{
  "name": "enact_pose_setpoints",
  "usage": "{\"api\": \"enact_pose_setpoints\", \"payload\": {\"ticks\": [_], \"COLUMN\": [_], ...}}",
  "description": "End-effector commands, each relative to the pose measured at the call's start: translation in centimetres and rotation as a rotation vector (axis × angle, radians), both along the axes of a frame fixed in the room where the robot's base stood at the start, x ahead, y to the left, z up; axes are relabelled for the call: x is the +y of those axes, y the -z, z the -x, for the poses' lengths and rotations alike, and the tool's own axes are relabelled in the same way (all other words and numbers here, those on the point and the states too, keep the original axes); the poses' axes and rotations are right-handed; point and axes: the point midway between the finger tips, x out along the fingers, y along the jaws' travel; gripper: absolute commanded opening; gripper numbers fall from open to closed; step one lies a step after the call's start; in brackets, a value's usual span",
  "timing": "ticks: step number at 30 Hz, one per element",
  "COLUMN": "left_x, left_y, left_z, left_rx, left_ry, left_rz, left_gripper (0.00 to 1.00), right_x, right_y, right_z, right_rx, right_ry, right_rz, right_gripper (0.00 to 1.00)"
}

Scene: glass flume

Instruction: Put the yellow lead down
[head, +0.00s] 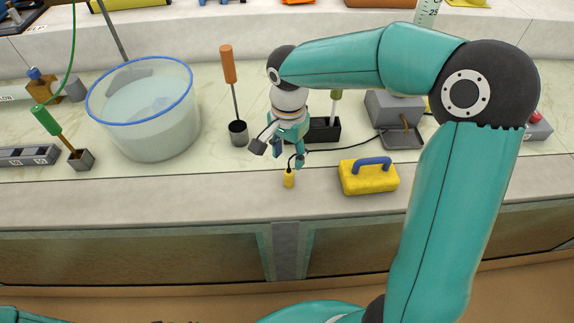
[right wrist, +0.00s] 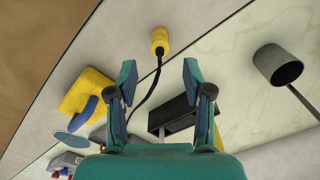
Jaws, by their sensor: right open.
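The yellow lead's plug (head: 289,179) stands on the pale ledge in front of the counter. Its black cable runs back and to the right towards a grey box (head: 394,108). In the right wrist view the yellow plug (right wrist: 160,40) lies beyond the fingertips, apart from them. My right gripper (head: 278,152) is open and empty, just behind and above the plug; its two spread fingers also show in the right wrist view (right wrist: 160,78). My left gripper is not in view; only a bit of teal arm shows at the bottom left.
A yellow block with a blue handle (head: 368,178) sits right of the plug. A black tray (head: 318,130) and a grey cup with an orange-handled tool (head: 238,133) stand behind. A clear, blue-rimmed tub (head: 150,125) stands left. The ledge left of the plug is clear.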

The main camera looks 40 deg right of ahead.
Motion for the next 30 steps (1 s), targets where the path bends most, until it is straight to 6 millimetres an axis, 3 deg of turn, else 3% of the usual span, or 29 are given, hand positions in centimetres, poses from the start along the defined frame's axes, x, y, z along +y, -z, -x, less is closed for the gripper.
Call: {"api": "enact_pose_setpoints", "payload": {"ticks": [3, 9, 30], "left_x": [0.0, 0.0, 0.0], "left_y": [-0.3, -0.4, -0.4], "left_z": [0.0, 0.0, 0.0], "left_rx": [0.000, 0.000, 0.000], "left_ry": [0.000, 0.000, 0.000], "left_rz": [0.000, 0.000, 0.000], "left_gripper": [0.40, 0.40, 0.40], "right_x": [0.1, 0.0, 0.0], "right_y": [-2.2, -4.1, -4.2], "right_z": [0.0, 0.0, 0.1], "right_rx": [-0.003, -0.001, 0.000], "right_ry": [0.001, 0.000, 0.002], "right_rz": [-0.001, 0.000, -0.001], "right_gripper": [0.50, 0.50, 0.50]}}
